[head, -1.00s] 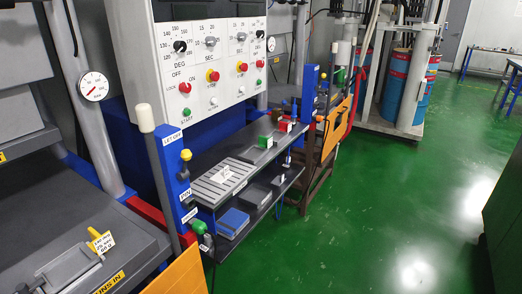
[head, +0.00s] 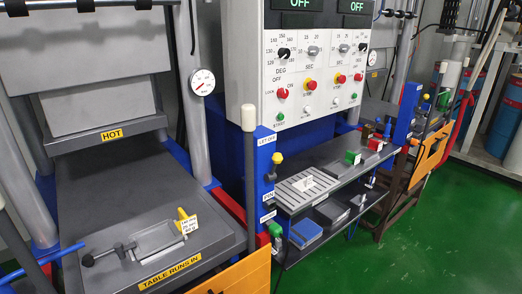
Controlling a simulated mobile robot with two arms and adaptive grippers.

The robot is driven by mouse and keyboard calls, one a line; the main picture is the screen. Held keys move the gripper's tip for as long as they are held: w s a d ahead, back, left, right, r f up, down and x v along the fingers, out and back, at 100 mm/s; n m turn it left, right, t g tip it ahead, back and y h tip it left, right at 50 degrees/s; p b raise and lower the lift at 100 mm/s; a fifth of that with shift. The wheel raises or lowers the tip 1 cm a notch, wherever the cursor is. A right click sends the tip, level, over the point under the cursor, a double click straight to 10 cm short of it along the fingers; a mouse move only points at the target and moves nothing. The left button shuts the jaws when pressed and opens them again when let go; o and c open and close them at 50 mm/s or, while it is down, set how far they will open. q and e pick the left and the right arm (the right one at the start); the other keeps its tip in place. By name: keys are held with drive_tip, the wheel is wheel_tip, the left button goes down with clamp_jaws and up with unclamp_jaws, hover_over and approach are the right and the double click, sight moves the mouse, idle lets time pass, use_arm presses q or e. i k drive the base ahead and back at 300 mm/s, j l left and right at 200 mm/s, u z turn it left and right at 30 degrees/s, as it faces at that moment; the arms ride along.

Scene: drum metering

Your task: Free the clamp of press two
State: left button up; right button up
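A press stands at the left in the head view, with a dark grey table (head: 90,215) marked TABLE RUNS IN. On the table lies a flat grey plate-like fixture (head: 158,240). A clamp-like part with a black knob (head: 88,260) sits at its left end and appears to touch it. A yellow handle (head: 182,214) with a white printed tag (head: 189,226) stands at its right end. Another press (head: 377,60) shows partly behind the control panel at the right. No number on either press is readable. Neither of my grippers is in view.
A white control panel (head: 300,70) with dials and buttons hangs centre right. A pale-capped post (head: 249,118) rises by the table. The green floor (head: 410,255) is clear.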

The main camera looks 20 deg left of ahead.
sight(88, 260)
drive_tip(key=u, duration=1.85)
